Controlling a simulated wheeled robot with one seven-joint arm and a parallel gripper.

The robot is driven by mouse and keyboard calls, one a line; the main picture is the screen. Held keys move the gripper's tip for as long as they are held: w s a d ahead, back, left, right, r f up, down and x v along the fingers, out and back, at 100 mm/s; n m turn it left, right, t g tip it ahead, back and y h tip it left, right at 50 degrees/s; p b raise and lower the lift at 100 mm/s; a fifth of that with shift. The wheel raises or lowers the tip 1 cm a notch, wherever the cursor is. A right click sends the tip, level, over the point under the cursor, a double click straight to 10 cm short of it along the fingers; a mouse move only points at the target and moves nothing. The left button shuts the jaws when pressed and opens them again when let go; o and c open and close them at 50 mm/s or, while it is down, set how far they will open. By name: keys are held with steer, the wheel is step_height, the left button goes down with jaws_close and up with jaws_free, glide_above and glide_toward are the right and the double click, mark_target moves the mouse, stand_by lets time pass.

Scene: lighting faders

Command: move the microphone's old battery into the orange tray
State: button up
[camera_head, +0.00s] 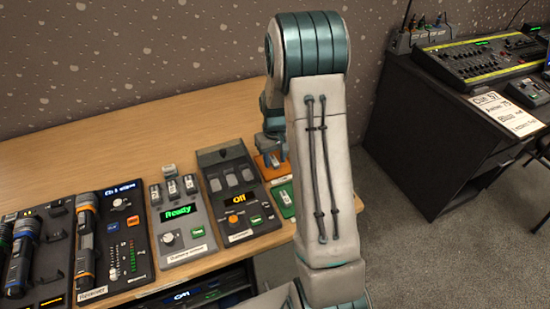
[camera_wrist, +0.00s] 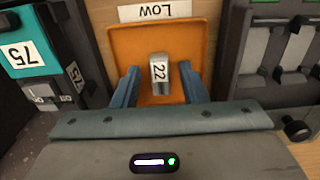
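The orange tray (camera_wrist: 127,43) fills the middle of the wrist view, with a "LOW" label beyond it. In the head view the tray (camera_head: 265,172) is near the table's right end, partly hidden by my arm. A small grey battery with a white "22" label (camera_wrist: 159,72) is in the tray area. My gripper (camera_wrist: 157,82) is open, its two fingers on either side of the battery with gaps visible. In the head view my gripper (camera_head: 272,152) is mostly hidden behind my arm. A microphone (camera_head: 86,232) lies on the receiver panel at left; another microphone (camera_head: 20,260) is farther left.
A charger panel (camera_head: 182,218) reading "Ready" holds several batteries. A panel with faders (camera_head: 236,195) reading "Off" stands beside the tray. A green tray (camera_head: 286,200) lies in front of the orange one. The table's back left is clear. A dark desk (camera_head: 430,130) stands at right.

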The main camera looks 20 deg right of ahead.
mark_target(275, 162)
step_height(275, 162, up, 12)
steer(key=s+a+r+t, duration=0.1)
steer(key=s+a+r, duration=0.1)
steer(key=s, duration=0.5)
steer(key=s+a+r, duration=0.3)
steer(key=s+a, duration=0.2)
steer(key=s, duration=0.3)
steer(key=s+a+r+t, duration=0.1)
steer(key=s+a, duration=0.3)
steer(key=s, duration=0.4)
steer(key=shift+r+t, duration=0.3)
steer(key=shift+r, duration=0.4)
